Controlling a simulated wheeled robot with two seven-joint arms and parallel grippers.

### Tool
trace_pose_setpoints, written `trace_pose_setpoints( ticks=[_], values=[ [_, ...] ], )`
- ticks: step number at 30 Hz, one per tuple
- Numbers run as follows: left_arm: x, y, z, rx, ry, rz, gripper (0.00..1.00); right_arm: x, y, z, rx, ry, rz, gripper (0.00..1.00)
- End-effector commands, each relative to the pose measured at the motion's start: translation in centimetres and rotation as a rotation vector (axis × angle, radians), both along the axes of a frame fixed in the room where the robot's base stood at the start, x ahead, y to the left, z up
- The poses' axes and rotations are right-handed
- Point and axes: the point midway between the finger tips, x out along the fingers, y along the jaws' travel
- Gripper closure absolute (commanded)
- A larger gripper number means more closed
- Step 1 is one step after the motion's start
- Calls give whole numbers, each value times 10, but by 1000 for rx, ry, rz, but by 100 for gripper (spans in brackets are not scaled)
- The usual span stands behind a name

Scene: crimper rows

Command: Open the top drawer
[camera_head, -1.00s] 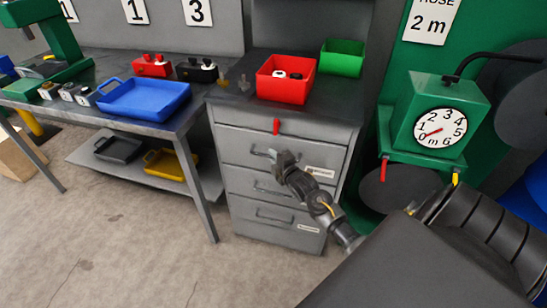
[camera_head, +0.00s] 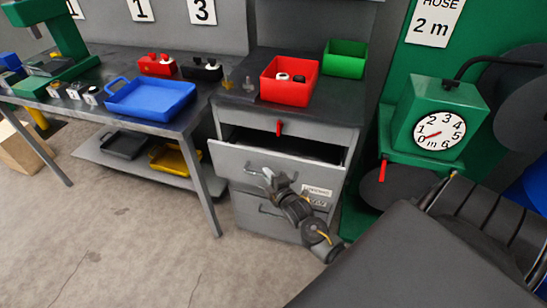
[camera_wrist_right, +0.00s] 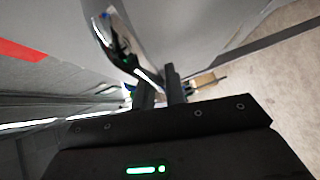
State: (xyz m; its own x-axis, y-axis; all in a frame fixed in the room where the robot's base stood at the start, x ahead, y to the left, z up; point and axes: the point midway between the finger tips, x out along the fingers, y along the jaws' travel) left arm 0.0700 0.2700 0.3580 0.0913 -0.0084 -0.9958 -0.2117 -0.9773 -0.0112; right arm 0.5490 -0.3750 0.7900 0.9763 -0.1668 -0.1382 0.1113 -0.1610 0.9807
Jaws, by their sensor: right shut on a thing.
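The grey drawer cabinet (camera_head: 290,118) stands in the middle of the head view. Its top drawer (camera_head: 235,160) is pulled partly out, and a dark gap shows behind its front panel. My right gripper (camera_head: 270,178) is at the front of this drawer, shut on its metal handle (camera_head: 256,170). In the right wrist view the shiny curved handle (camera_wrist_right: 125,45) runs down to my right gripper's dark fingers (camera_wrist_right: 160,88). My left gripper is not in view.
A red bin (camera_head: 289,78) and a green bin (camera_head: 344,58) stand on the cabinet top. A red lever (camera_head: 279,128) hangs above the drawer. A workbench with a blue tray (camera_head: 150,98) is at left, a green dial machine (camera_head: 440,115) at right. The floor in front is clear.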

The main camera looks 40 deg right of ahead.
Motion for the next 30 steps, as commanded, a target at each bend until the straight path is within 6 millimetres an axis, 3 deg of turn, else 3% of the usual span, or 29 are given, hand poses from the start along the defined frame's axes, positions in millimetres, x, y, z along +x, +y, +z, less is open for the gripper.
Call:
trace_pose_setpoints(
  ticks=[3, 15, 22, 30],
  values=[
    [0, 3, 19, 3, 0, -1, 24, -21, 29, 3, 5, 7, 2, 100],
    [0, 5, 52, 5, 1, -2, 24, -78, 112, 2, 2, 6, 1, 100],
    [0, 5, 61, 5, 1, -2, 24, -99, 142, 0, 1, 5, 1, 100],
    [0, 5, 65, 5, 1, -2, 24, -108, 155, 0, -1, 2, 0, 100]
  ],
)
